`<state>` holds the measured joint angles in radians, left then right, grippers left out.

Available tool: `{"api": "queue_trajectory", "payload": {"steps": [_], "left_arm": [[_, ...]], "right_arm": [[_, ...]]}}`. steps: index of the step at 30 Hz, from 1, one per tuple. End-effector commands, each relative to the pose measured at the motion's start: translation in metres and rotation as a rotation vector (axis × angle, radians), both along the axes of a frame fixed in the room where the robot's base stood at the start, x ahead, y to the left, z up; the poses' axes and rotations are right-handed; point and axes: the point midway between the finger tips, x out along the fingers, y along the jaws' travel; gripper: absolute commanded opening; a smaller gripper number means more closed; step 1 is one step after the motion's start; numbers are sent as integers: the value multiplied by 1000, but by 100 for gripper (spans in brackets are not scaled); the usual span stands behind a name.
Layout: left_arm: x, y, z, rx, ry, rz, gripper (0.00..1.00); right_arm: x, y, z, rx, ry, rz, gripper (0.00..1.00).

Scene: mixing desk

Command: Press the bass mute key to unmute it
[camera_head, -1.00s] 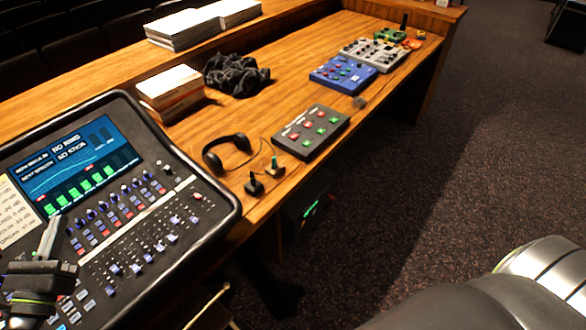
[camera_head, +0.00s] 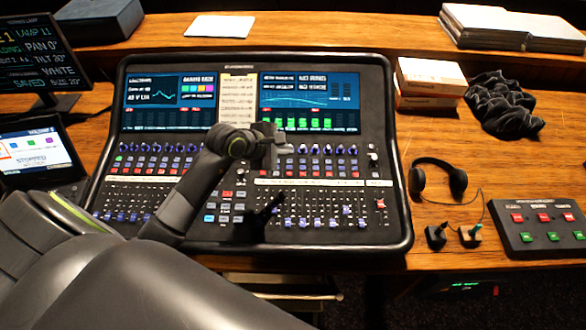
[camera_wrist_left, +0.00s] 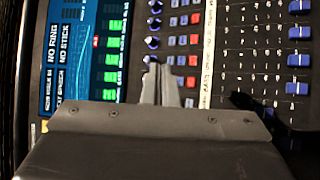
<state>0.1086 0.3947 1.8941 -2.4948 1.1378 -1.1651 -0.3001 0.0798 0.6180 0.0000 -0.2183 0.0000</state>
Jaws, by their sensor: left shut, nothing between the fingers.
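The mixing desk (camera_head: 398,190) fills the middle of the head view, with two lit screens on top. Below the right screen (camera_head: 308,95) are blue knobs, then rows of small blue and red keys (camera_head: 327,168), then faders. I cannot read which key is the bass mute. My left gripper (camera_head: 284,149) is shut and empty, over the left end of this right-hand key section. In the left wrist view the shut fingertips (camera_wrist_left: 166,82) appear beside the knobs and the red and blue keys (camera_wrist_left: 192,60). They hide part of the panel. Contact cannot be told.
A monitor (camera_head: 36,50) and a tablet (camera_head: 38,150) stand at the left.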

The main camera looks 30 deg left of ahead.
Motion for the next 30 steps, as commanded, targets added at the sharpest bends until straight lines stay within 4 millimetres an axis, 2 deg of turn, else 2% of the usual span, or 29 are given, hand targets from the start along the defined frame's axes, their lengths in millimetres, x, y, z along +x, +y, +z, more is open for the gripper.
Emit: {"api": "queue_trajectory", "payload": {"steps": [11,17,25,30], "left_arm": [[1,0,-8,-3,-2,0,0],[2,1,-29,-5,-1,1,0],[6,3,-70,-4,-1,1,0],[8,3,-84,-4,-2,1,0]], "right_arm": [[1,0,-6,0,-1,0,44],[1,0,-22,0,-1,0,44],[1,0,-52,0,0,0,44],[1,0,-67,0,0,0,44]]}}
